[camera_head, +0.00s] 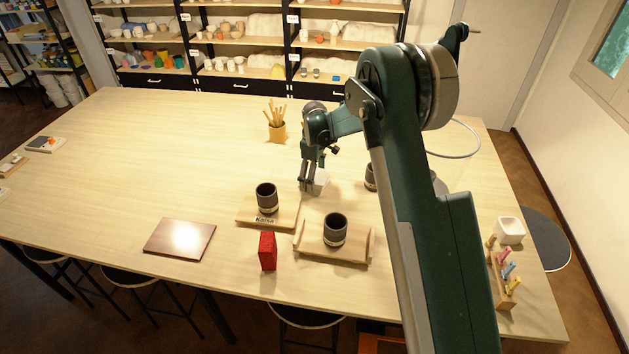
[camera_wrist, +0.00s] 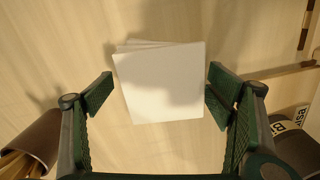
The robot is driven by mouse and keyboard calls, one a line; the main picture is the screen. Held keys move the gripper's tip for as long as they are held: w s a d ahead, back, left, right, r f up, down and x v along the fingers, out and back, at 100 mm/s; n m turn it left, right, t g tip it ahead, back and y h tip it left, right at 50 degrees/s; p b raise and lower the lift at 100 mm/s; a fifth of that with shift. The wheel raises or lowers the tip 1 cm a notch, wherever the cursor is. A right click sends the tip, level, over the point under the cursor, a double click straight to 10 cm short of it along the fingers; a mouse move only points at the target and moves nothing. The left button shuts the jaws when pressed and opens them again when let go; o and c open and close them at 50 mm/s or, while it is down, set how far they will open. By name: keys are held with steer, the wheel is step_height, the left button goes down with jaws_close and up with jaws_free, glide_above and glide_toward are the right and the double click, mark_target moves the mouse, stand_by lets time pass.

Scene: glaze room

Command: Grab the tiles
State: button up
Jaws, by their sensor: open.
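The tiles (camera_wrist: 160,85) are a small stack of white squares, slightly fanned, lying on the table. In the head view, the tiles (camera_head: 318,183) show as a white block partly hidden by my gripper (camera_head: 308,178). In the wrist view, my gripper (camera_wrist: 158,95) is open, with one finger to the left of the tiles and the other to the right. Bare gaps show between the fingers and the tiles. The height of the fingers above the table is hard to tell.
Dark cups stand on wooden boards (camera_head: 285,217) and (camera_head: 350,255) in front of my gripper. A tool pot (camera_head: 278,132) stands behind it. The table's left part is mostly clear.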

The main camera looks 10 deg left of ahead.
steer(key=c, duration=1.5)
steer(key=shift+r, duration=0.15)
steer(key=shift+r+b, duration=0.45)
steer(key=shift+r, duration=4.45)
